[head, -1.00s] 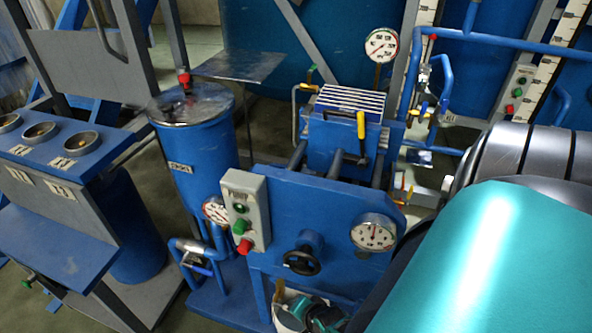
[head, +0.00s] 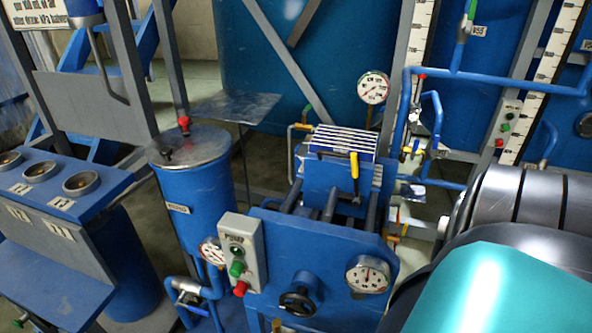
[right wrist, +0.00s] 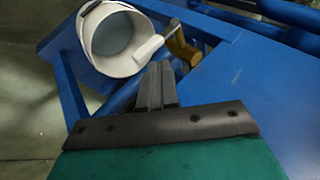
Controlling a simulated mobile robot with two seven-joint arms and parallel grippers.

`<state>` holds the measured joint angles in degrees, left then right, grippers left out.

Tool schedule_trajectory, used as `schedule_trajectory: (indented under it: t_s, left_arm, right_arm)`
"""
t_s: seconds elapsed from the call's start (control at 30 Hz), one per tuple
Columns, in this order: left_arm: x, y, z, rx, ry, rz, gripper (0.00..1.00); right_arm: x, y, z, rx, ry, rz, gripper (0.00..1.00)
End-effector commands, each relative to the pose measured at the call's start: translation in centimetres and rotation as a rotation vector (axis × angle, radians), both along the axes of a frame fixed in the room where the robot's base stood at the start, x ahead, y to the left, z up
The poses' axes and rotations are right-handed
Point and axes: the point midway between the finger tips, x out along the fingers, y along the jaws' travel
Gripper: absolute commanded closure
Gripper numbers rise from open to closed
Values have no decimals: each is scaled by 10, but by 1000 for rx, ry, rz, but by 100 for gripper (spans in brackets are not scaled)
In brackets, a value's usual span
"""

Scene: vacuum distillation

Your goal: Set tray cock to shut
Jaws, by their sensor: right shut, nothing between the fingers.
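A brass cock (right wrist: 182,47) with a pale lever (right wrist: 149,49) shows in the right wrist view; I take it as the tray cock. Its lever points down and left, over the rim of a white bucket (right wrist: 122,42). My right gripper (right wrist: 156,72) is shut and empty, its fingertips just below the lever in the picture. I cannot tell whether they touch it. In the head view only a small brass piece (head: 277,325) shows at the bottom edge, and the right gripper is out of frame. My left gripper is in neither view.
The blue pump panel (head: 325,258) carries a gauge (head: 368,275), a black handwheel (head: 298,302) and a button box (head: 243,252). A filter press with a yellow handle (head: 354,172) stands behind. Blue frame bars (right wrist: 72,105) border the bucket.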

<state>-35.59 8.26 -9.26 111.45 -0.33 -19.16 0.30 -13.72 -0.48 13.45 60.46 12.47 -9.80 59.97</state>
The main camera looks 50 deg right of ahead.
Motion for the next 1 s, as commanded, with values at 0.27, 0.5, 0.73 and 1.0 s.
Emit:
schedule_trajectory:
  t_s: [0.27, 0.5, 0.73, 1.0]
  left_arm:
    - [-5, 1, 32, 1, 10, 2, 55]
    - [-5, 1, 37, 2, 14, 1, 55]
    - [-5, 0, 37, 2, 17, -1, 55]
    - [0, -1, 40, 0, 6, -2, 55]
  right_arm:
    - [-35, 3, 46, 0, -4, 1, 100]
    - [-67, 5, 67, 0, -8, 2, 100]
    - [-77, 6, 74, 1, -9, 1, 100]
    - [-72, 7, 78, -19, -15, 36, 100]
